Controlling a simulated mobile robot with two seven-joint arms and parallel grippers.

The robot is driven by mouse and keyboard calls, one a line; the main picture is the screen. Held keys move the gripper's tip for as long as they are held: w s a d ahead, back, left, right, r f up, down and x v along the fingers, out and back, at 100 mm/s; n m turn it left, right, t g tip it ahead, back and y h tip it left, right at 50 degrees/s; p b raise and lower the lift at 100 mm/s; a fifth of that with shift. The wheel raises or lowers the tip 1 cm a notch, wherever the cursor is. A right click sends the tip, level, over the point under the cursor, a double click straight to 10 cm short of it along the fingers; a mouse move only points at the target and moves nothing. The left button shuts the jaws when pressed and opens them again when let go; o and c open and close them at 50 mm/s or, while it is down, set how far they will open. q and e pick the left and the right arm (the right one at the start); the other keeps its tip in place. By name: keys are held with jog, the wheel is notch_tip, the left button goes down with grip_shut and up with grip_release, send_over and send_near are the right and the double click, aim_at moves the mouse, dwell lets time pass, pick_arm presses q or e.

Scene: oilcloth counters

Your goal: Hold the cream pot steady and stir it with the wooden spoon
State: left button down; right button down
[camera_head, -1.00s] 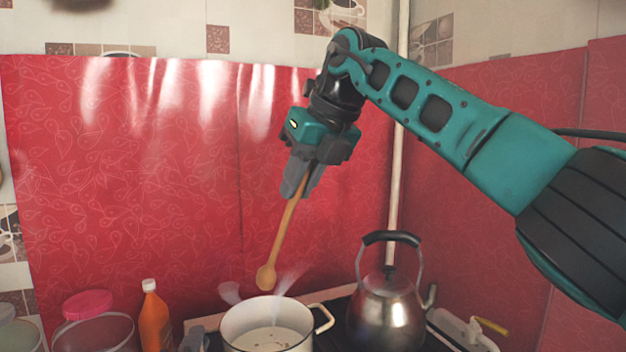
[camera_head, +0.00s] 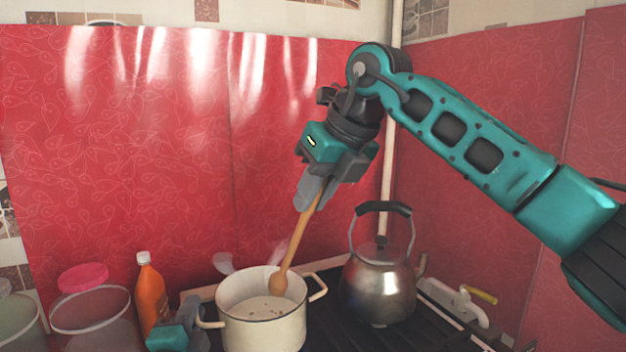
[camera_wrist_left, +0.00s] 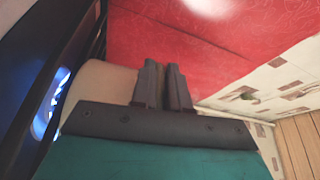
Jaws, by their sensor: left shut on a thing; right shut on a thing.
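The cream pot (camera_head: 265,333) stands upright on the stove, with pale contents holding small dark bits. My left gripper (camera_head: 203,322) is low at the pot's left side, shut on its left handle (camera_head: 210,322). In the left wrist view the fingers (camera_wrist_left: 163,80) are close together beside the cream pot wall (camera_wrist_left: 105,82). My right gripper (camera_head: 314,192) is above the pot, shut on the upper end of the wooden spoon (camera_head: 298,240). The spoon tilts down, with its bowl inside the pot's opening near the right rim. I cannot tell whether it touches the contents.
A steel kettle (camera_head: 380,287) stands close to the pot's right on the black stove (camera_head: 435,322). An orange bottle (camera_head: 151,295) and a clear jar with a pink lid (camera_head: 83,277) stand to the left. The red wall covering (camera_head: 140,180) is behind.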

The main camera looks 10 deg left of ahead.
aim_at(292, 247)
jog(key=shift+s+d+f+x, duration=0.15)
jog(key=shift+x, duration=1.6)
jog(key=shift+s+d+f+x, duration=0.15)
jog(key=shift+s+d+x, duration=0.05)
jog(key=shift+x, duration=1.55)
jog(key=shift+s+d+f+x, duration=0.1)
jog(key=shift+s+d+x, duration=0.05)
jog(key=shift+x, duration=1.6)
